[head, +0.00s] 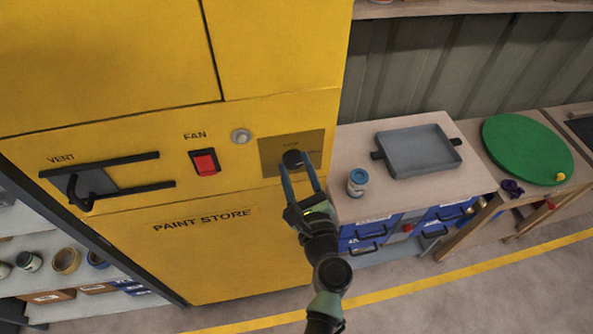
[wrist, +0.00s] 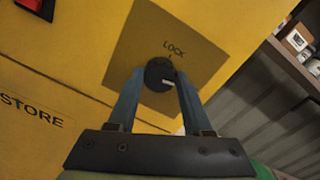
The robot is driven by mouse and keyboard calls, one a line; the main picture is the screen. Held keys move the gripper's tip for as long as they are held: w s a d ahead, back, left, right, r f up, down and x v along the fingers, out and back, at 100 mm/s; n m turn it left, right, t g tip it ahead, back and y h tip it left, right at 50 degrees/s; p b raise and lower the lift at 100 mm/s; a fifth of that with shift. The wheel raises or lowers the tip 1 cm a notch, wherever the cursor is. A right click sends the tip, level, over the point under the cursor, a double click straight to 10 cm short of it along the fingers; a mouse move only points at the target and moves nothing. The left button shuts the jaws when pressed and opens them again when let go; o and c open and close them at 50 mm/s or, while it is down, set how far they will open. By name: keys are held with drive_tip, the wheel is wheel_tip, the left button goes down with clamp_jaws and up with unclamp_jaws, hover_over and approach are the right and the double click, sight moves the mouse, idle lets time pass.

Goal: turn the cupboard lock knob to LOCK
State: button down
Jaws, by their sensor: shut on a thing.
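The cupboard is a yellow paint store (head: 205,255) filling the left of the head view. Its lock knob is a small dark round knob (head: 292,159) on a dull brass plate (head: 308,147) at the right of the front. In the wrist view the knob (wrist: 160,73) shows below the word LOCK, with a pale mark on its lower part. My gripper (head: 297,168) reaches up from below, with its two blue fingers on either side of the knob.
A red FAN switch (head: 204,162), a round grey button (head: 241,136) and a VENT lever (head: 90,190) are on the same panel.

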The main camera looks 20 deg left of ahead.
drive_tip(key=n+b, duration=0.2)
drive_tip(key=n, duration=0.2)
drive_tip(key=shift+f+b, duration=0.15)
drive_tip(key=shift+b, duration=0.25)
drive_tip(key=n+b, duration=0.2)
drive_tip(key=n, duration=0.2)
drive_tip(key=n+b, duration=0.4)
drive_tip(key=shift+s+a+n+h, duration=0.1)
drive_tip(key=shift+n+h, duration=0.3)
drive_tip(key=shift+n+b, duration=0.55)
drive_tip(key=shift+n, duration=0.35)
drive_tip(key=shift+c, duration=1.6)
unclamp_jaws()
